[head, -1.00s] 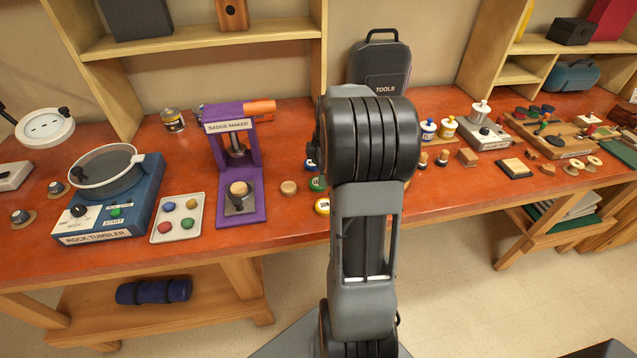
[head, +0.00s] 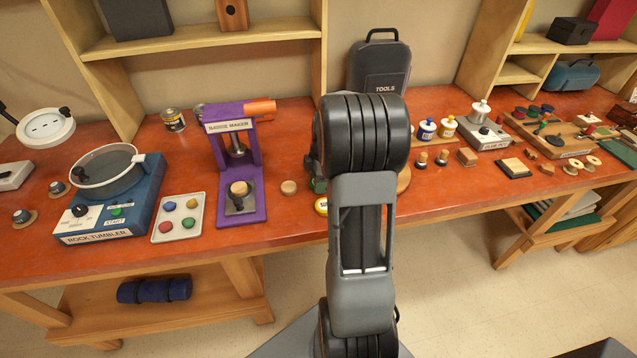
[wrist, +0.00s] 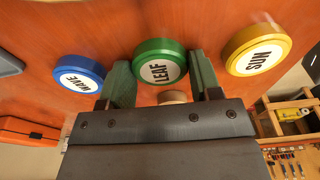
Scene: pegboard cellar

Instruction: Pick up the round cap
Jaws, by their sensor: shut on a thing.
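The green round cap marked LEAF (wrist: 160,70) sits between the two fingers of my gripper (wrist: 161,60) in the wrist view, and the fingers are shut on its sides. In the head view only a piece of the green cap (head: 319,186) shows beside my arm. A blue cap marked WAVE (wrist: 79,77) lies left of it and a yellow cap marked SUN (wrist: 257,50) lies right of it, both apart from the fingers. I cannot tell whether the green cap is clear of the table. My arm hides the blue cap in the head view.
A round wooden piece (head: 289,187) lies close left of the green cap. The purple badge maker (head: 259,190) stands further left, beside a tray of coloured pieces (head: 163,232) and the rock tumbler (head: 150,190). The tool case (head: 378,68) stands behind my arm.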

